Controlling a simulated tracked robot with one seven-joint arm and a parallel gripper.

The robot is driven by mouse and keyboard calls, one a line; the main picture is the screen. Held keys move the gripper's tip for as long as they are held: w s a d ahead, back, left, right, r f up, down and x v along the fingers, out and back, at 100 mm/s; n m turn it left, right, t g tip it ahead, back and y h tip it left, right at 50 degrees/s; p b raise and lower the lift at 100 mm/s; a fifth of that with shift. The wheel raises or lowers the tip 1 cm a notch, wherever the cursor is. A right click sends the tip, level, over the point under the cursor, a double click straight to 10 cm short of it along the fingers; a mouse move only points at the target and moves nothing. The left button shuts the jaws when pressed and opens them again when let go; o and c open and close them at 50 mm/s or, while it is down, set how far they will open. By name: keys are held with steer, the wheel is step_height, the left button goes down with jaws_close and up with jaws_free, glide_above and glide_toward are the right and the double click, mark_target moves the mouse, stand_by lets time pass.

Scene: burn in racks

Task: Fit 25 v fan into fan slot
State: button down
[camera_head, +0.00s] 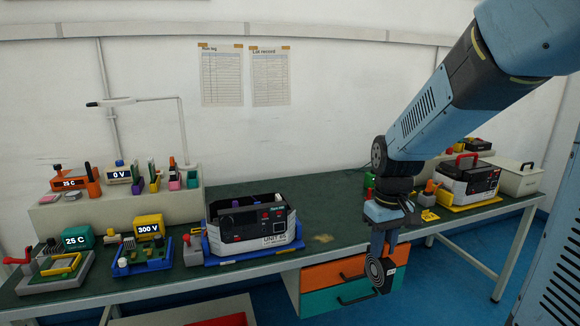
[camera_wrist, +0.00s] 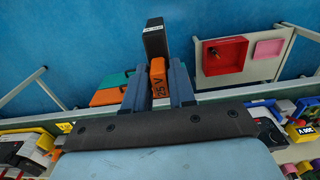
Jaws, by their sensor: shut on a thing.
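My gripper (camera_head: 385,243) hangs over the floor in front of the bench, pointing down. It is shut on the 25 V fan (camera_head: 377,272), a dark round fan with a small white label. In the wrist view, my gripper (camera_wrist: 158,88) has its two fingers on either side of an orange part marked "25 V" (camera_wrist: 158,72). The fan's dark body (camera_wrist: 154,38) sticks out beyond the fingertips. An open-topped black and white unit (camera_head: 248,240) stands on a blue tray on the bench. I cannot make out which opening is the fan slot.
The green bench (camera_head: 322,206) has a clear stretch right of the unit. Orange and teal drawers (camera_head: 342,285) sit beneath it. Another unit (camera_head: 468,178) and a pale bin (camera_head: 518,177) stand at right. Several modules and fixtures crowd the left, around a raised shelf (camera_head: 130,208).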

steer(key=shift+s, duration=0.4)
steer(key=shift+w+f, duration=0.15)
steer(key=shift+w, duration=0.15)
steer(key=shift+w+f, duration=0.6)
steer(key=shift+w, duration=0.3)
steer(key=w+d+f+m, duration=0.1)
steer(key=w+f, duration=0.8)
steer(key=f, duration=0.5)
steer(key=w+d+f+m, duration=0.2)
steer(key=w+f, duration=0.7)
steer(key=f, duration=0.5)
steer(key=shift+w+f+m, duration=0.2)
steer(key=shift+m, duration=0.1)
